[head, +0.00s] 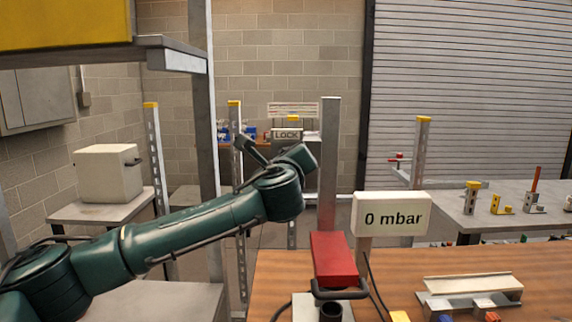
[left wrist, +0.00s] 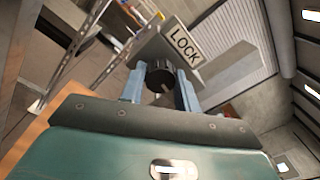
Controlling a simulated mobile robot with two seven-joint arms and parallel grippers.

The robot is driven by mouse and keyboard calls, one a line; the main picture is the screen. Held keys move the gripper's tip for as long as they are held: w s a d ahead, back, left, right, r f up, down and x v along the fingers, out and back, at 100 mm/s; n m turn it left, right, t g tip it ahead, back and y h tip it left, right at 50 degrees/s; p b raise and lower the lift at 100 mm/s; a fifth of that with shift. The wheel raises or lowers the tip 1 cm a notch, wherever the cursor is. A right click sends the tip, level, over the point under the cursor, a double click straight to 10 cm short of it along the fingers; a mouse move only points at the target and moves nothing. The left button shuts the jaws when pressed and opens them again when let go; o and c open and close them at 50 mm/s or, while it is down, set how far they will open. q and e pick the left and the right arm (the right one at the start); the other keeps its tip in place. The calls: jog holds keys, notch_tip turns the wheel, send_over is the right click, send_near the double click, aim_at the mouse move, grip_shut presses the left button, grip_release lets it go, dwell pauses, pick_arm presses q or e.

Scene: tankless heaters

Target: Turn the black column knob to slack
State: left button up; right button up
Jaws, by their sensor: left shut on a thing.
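The black column knob (left wrist: 159,74) shows in the left wrist view between the two fingers of my left gripper (left wrist: 161,84), which is shut on it. Its round face is partly hidden by the fingers. A white LOCK sign (left wrist: 186,44) is just above and right of the knob; it also shows in the head view (head: 286,135). In the head view my left arm reaches in from the left and its wrist is in front of the sign's lower area. The knob and fingertips cannot be made out there. My right gripper is in neither view.
A grey metal post (head: 329,165) stands right of my left wrist. A "0 mbar" sign (head: 391,215), a red block (head: 334,258) and a metal bracket (head: 470,290) are at the wooden table (head: 280,268). A grey upright (head: 205,190) and overhead shelf (head: 100,52) are near my left arm.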

pick_arm(q)
jog(key=shift+f+n+y+b, duration=0.1)
jog(key=shift+n+y+b, duration=0.25)
jog(key=shift+n+b, duration=2.65)
jog(key=shift+n+y+p, duration=0.35)
jog(key=shift+n, duration=5.95)
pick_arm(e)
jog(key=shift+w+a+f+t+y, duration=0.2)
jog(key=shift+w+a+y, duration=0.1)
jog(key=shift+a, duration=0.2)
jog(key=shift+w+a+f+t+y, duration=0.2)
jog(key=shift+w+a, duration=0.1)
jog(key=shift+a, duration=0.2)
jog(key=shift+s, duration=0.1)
pick_arm(q)
jog(key=o, duration=1)
jog(key=shift+c, duration=0.2)
jog(key=shift+d, duration=0.1)
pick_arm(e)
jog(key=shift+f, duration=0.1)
